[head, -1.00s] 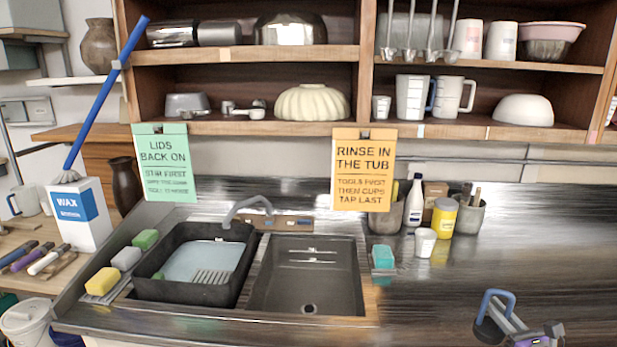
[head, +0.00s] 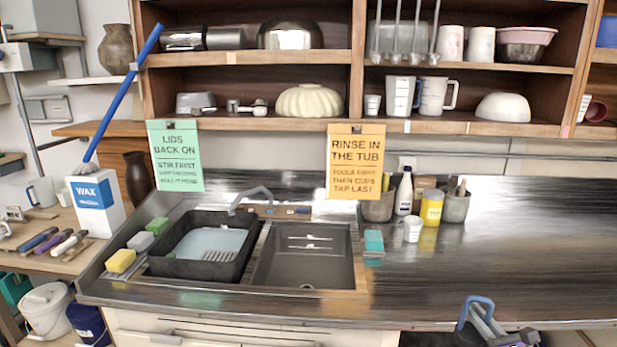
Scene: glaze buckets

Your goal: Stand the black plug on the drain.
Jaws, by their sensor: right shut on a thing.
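My right gripper (head: 487,329) is at the bottom right, in front of the counter's edge. The drain (head: 306,287) is a small round spot at the front of the grey sink basin (head: 305,262), partly hidden by the basin's front rim. The gripper is well to the right of the drain and nearer to me. My left gripper is not in view.
A black tub (head: 160,265) fills the left side of the sink under the tap (head: 250,195). A white cup (head: 413,229) and bottles stand farther back. The right counter (head: 530,250) is clear.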

